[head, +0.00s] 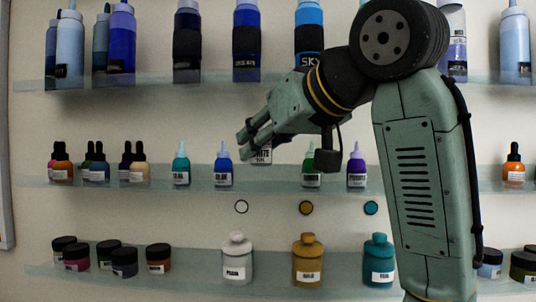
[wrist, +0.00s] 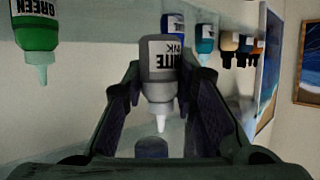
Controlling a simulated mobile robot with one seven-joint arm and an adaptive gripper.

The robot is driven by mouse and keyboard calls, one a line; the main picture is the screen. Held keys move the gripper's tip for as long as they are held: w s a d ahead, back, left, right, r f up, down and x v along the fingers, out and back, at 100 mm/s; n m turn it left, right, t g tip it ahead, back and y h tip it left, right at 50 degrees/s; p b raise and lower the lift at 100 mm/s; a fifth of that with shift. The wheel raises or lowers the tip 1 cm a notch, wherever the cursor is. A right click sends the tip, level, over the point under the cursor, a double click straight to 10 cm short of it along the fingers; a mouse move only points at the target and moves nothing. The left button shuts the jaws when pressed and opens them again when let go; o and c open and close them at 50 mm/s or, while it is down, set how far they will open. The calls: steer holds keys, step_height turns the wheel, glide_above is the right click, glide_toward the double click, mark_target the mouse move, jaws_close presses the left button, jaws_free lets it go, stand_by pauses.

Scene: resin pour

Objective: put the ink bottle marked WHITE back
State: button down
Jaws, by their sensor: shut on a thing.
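The ink bottle marked WHITE (head: 262,155) is grey-white with a white label, and my gripper's fingers hide its upper part in the head view. My gripper (head: 250,137) is shut on it, reaching in from the right at the middle glass shelf. In the wrist view, which looks upside down, the bottle (wrist: 160,62) sits between both fingers with its pale nozzle pointing down the picture. It is in the gap between the blue ink bottle (head: 223,169) and the green ink bottle (head: 311,171). I cannot tell whether its base touches the shelf.
The middle shelf (head: 95,184) also holds a teal bottle (head: 181,168), a purple bottle (head: 356,170) and several dropper bottles. Below stand white (head: 237,262), gold (head: 307,264) and teal (head: 379,263) jars under coloured discs. Large bottles line the upper shelf (head: 130,80).

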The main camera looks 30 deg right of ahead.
mark_target(269, 163)
steer(key=w+d, duration=0.1)
steer(key=w, duration=0.1)
steer(key=w+d+p, duration=0.1)
steer(key=w+d, duration=0.1)
steer(key=shift+d+f, duration=0.2)
steer(key=f, duration=0.1)
steer(key=f+p, duration=0.1)
steer(key=d+f, duration=0.1)
steer(key=shift+w+f+p, duration=0.2)
steer(key=shift+w+p, duration=0.1)
steer(key=shift+w, duration=0.1)
steer(key=shift+a+f, duration=0.15)
steer(key=shift+f, duration=0.1)
steer(key=shift+f, duration=0.1)
steer(key=c, duration=1.3)
jaws_free()
steer(key=shift+s+r, duration=0.15)
steer(key=shift+r, duration=0.1)
steer(key=b+v, duration=0.2)
steer(key=v, duration=0.9)
steer(key=shift+s+b, duration=0.35)
